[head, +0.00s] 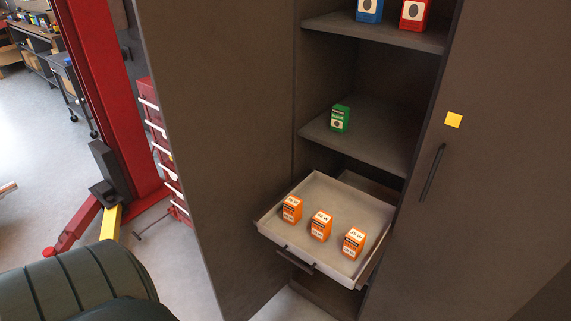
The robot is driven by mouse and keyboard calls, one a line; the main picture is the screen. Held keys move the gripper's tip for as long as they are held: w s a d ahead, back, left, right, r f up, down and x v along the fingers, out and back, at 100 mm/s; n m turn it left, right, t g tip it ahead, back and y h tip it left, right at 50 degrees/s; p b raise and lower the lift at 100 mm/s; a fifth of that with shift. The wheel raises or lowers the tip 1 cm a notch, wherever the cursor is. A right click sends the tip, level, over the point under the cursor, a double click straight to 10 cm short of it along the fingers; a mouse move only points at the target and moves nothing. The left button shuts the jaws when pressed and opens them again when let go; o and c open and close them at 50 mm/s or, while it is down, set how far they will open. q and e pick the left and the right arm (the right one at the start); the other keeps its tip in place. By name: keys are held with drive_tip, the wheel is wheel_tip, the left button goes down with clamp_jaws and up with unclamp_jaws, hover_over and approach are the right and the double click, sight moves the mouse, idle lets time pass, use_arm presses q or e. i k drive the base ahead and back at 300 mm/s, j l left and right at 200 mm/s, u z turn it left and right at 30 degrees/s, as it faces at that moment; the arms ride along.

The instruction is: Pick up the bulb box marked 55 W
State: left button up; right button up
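Three small orange bulb boxes with white tops and dark labels stand upright in a pulled-out drawer (317,188) of the cabinet. One is the left box (291,210), one the middle box (320,228), and one the right box (353,244), nearest the drawer's right side. Their printing is too small to read, so I cannot tell which is marked 55 W. The boxes stand apart from each other. Neither of my grippers shows in the head view.
A green box (340,119) stands on the shelf above the drawer. A blue box (369,10) and a red box (414,14) stand on the top shelf. The right cabinet door (490,130) flanks the opening. A dark ribbed object (80,285) fills the lower left.

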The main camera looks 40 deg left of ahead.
sight(291, 206)
drive_tip(key=u, duration=1.1)
